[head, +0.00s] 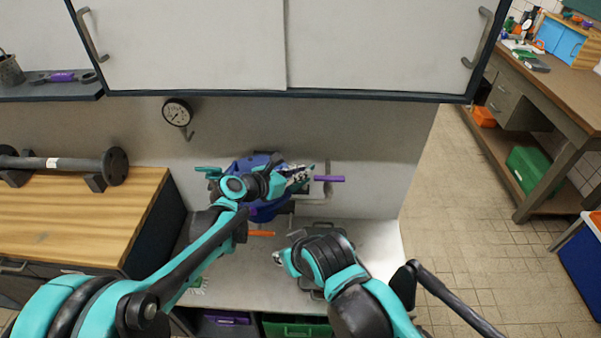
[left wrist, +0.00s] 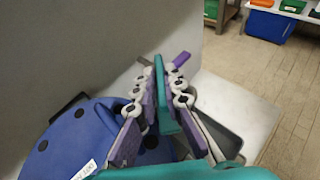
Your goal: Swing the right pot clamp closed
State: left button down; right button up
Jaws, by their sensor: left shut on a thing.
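The blue pot (head: 270,211) stands against the back wall on the pale bench, partly hidden by my left arm. In the left wrist view its blue round lid (left wrist: 65,150) is at lower left. My left gripper (head: 298,177) is at the pot's right side. In the left wrist view its fingers (left wrist: 160,92) are shut on a teal bar (left wrist: 163,110), which appears to be the right clamp's handle. The clamp's hinge is hidden. Another teal handle (head: 207,169) sticks out at the pot's left. My right gripper (head: 279,258) is low over the bench, mostly hidden by its arm.
A purple handle (head: 329,179) sticks out just right of my left gripper. An orange handle (head: 262,233) lies in front of the pot. A cabinet (head: 185,45) overhangs above. A wooden worktop (head: 80,215) with a flanged pipe (head: 65,163) stands left. The floor (head: 470,230) at right is clear.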

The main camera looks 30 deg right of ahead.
pick_arm(q)
jog(key=m+g, duration=0.2)
jog(key=shift+w+g+h, duration=0.3)
jog(key=m+g+p, duration=0.1)
jog(key=m+g, duration=0.2)
jog(key=shift+w, duration=0.2)
jog(key=shift+w+d+m+g+y+p, duration=0.15)
jog(key=shift+m+g+y+p, duration=0.35)
jog(key=shift+m+g, duration=0.75)
jog(key=shift+w+a+m+g+y+p, duration=0.15)
jog(key=shift+m+g+y+p, duration=0.35)
jog(key=shift+m+g, duration=0.75)
jog(key=shift+d+g, duration=0.1)
jog(key=shift+g, duration=0.2)
jog(key=c, duration=1.6)
grip_release()
